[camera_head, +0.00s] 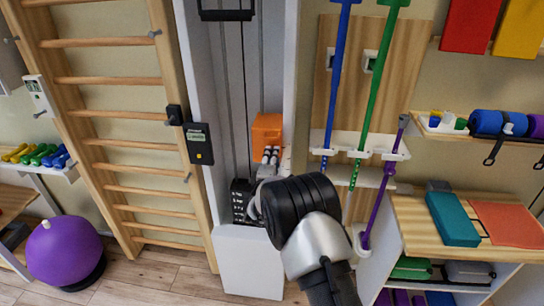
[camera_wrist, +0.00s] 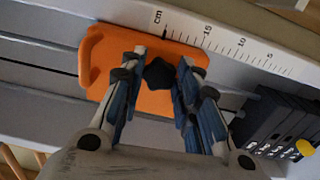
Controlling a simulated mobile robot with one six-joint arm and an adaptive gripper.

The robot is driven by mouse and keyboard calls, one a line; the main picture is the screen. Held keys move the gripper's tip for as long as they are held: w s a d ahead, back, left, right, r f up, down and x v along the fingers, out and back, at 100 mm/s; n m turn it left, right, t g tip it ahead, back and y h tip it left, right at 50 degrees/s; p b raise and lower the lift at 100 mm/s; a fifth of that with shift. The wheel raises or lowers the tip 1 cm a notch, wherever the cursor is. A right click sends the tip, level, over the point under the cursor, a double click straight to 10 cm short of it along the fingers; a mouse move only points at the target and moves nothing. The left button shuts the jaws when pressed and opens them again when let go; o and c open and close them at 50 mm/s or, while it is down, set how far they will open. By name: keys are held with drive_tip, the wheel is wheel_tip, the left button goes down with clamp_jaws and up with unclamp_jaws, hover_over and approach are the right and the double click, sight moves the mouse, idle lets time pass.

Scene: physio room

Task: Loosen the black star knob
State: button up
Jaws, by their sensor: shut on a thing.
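The black star knob (camera_wrist: 158,73) sits on an orange carriage (camera_wrist: 97,56), between the two fingers of my gripper (camera_wrist: 159,78) in the wrist view. The blue-padded fingers stand on either side of the knob and are shut on it. The orange carriage also shows in the head view (camera_head: 267,133), on the grey upright of a pulley machine. There my gripper (camera_head: 269,157) reaches its lower part, and the knob is hidden behind my arm and fingers. A centimetre scale (camera_wrist: 225,43) runs along the upright beside the carriage.
A black weight stack (camera_wrist: 273,119) with a yellow pin knob lies close to my gripper on the right. A digital display (camera_head: 198,143) is mounted left of the upright. Wooden wall bars (camera_head: 118,80) stand left. Blue (camera_head: 337,75) and green poles (camera_head: 380,80) hang right.

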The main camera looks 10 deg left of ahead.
drive_tip(key=n+p, duration=0.1)
drive_tip(key=n, duration=0.4)
drive_tip(key=shift+r, duration=0.1)
drive_tip(key=shift+n, duration=0.3)
idle(0.4)
drive_tip(key=o, duration=1.1)
drive_tip(key=shift+c, duration=0.2)
drive_tip(key=s, duration=1.2)
drive_tip(key=shift+a, duration=0.25)
